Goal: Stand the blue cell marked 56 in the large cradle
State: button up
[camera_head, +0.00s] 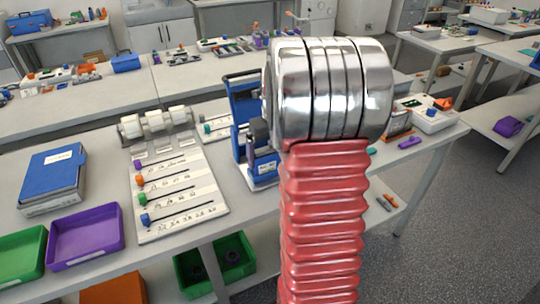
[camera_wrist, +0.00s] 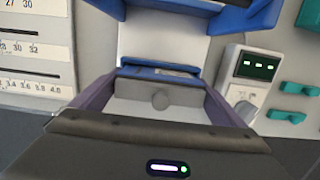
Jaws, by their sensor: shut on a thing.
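In the wrist view, my gripper (camera_wrist: 161,78) has two purple fingers reaching forward from its dark body. Between their tips is a blue-edged grey piece (camera_wrist: 160,71), and the jaws are shut on it. I cannot tell whether this piece is the blue cell, and no mark 56 is readable. A blue upright device (camera_head: 243,97) stands on the bench in the head view, partly behind my arm. My arm hides the gripper's tips there. I cannot identify the large cradle for certain.
Left of the blue device lie a slider board (camera_head: 178,193) with coloured knobs and a rack of white cylinders (camera_head: 157,122). A blue binder (camera_head: 52,178), a purple tray (camera_head: 86,236) and a green tray (camera_head: 20,256) are further left. The wrist view shows a display box (camera_wrist: 252,72) at right.

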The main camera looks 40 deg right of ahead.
jog(key=shift+f, duration=0.15)
jog(key=o, duration=1.3)
notch_tip(320, 180, up, 12)
jog(key=s, duration=0.1)
jog(key=shift+s+a, duration=0.2)
